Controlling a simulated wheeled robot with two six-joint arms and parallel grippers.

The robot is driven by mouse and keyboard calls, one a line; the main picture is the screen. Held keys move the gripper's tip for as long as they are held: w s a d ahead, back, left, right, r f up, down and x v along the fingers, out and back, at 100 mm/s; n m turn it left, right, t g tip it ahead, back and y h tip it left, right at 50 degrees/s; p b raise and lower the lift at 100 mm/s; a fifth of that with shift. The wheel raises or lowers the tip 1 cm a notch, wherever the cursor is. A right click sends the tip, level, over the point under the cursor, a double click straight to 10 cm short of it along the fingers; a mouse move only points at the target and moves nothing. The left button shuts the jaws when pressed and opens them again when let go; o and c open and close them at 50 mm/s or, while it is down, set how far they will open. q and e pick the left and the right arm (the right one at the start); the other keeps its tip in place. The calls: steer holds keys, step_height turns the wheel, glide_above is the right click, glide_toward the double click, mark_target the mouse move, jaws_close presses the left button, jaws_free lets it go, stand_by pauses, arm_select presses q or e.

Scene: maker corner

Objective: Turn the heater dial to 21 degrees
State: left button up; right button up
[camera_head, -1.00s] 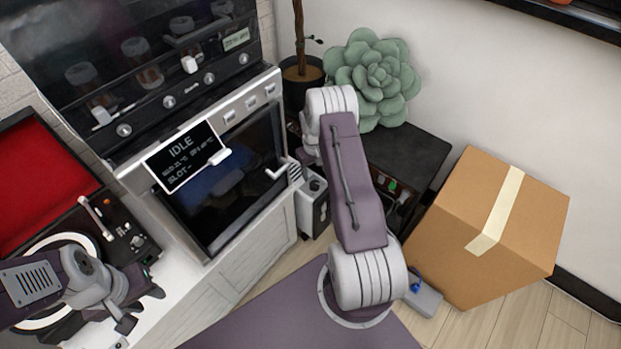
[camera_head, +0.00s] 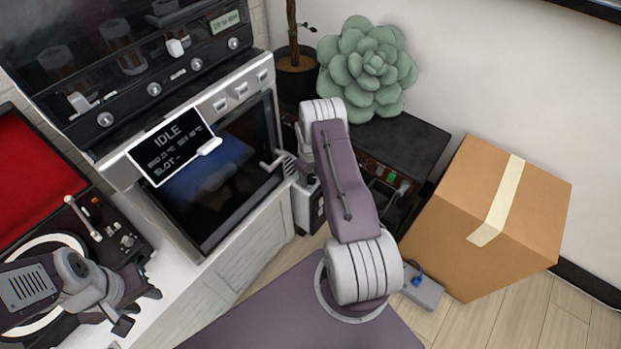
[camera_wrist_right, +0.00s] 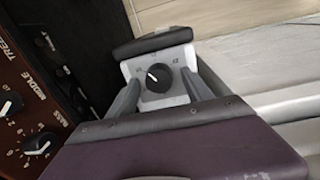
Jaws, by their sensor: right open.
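The heater (camera_head: 304,208) is a small pale box with a dark side, on the floor between the oven cabinet and the black amplifier. In the right wrist view its dial (camera_wrist_right: 158,78) is a round black knob with a white pointer line, on a light panel with small marks. The pointer aims to the upper left; I cannot read the marks. My right gripper (camera_wrist_right: 165,86) is open, with one finger on each side of the dial; contact cannot be told. In the head view my arm partly hides the heater. My left gripper (camera_head: 139,308) is open and empty near the turntable.
The amplifier (camera_head: 408,143) stands close beside the heater; its knobs show in the right wrist view (camera_wrist_right: 38,143). The oven (camera_head: 215,185) is on the other side. A cardboard box (camera_head: 490,220), a succulent (camera_head: 368,70) and a grey box with a blue part (camera_head: 424,292) are nearby.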

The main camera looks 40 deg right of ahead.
steer(key=shift+c, duration=0.3)
jaws_close()
steer(key=shift+m, duration=0.3)
steer(key=shift+w+d+m, duration=0.1)
steer(key=shift+m, duration=2.7)
steer(key=shift+o, duration=0.3)
jaws_free()
